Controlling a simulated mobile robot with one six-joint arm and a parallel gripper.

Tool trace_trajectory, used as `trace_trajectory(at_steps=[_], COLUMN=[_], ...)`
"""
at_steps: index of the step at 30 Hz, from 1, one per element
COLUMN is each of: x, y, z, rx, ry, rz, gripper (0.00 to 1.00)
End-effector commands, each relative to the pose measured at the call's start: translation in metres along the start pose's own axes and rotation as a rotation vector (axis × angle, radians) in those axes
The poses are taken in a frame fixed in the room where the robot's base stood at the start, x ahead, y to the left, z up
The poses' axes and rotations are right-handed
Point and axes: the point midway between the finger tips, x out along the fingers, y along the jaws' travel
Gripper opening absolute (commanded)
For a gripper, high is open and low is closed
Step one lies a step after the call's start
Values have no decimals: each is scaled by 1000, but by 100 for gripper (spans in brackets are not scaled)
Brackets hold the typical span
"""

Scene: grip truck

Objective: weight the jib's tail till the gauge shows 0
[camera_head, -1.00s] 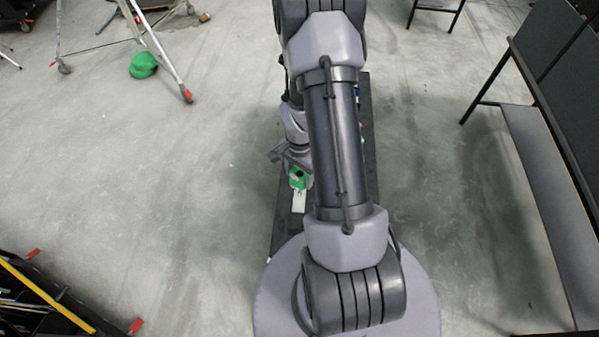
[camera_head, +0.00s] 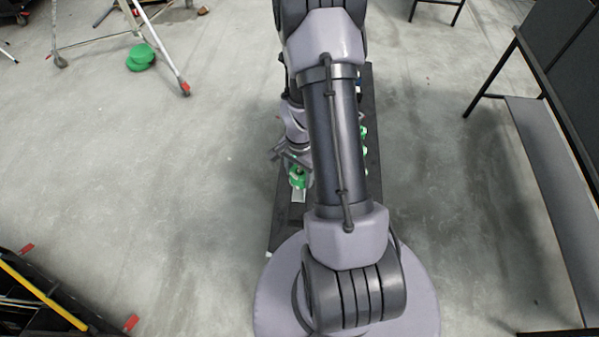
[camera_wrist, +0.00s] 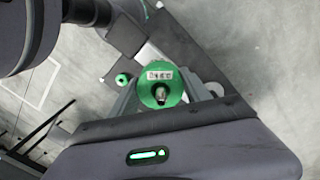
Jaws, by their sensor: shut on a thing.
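In the wrist view, a green round weight (camera_wrist: 148,95) with a small white label and a metal stud sits between the fingers of my gripper (camera_wrist: 162,90), which is shut on it. The head view shows this green piece (camera_head: 298,181) just left of my arm, above a pale strip (camera_head: 298,195). A smaller green round piece (camera_wrist: 123,79) lies farther off in the wrist view. More green pieces (camera_head: 364,132) show at the right edge of my arm, on the dark deck and mostly hidden. I cannot make out the jib's tail or the gauge.
Green discs (camera_head: 140,57) lie on the floor beside a wheeled metal stand (camera_head: 158,42) at upper left. A dark cart (camera_head: 40,300) with a yellow bar is at lower left. A grey bench (camera_head: 550,190) stands at right. The concrete floor between is clear.

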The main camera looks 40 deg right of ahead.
Motion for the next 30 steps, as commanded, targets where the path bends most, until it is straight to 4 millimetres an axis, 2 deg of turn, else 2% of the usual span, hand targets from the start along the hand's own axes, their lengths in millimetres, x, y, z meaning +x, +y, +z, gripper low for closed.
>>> trace_trajectory(at_steps=[18, 29, 30], x=[39, 42, 43], y=[0, 0, 1], z=[0, 0, 1], rx=[0, 0, 0], ry=[1, -1, -2], rz=[-1, 1, 2], gripper=[0, 0, 59])
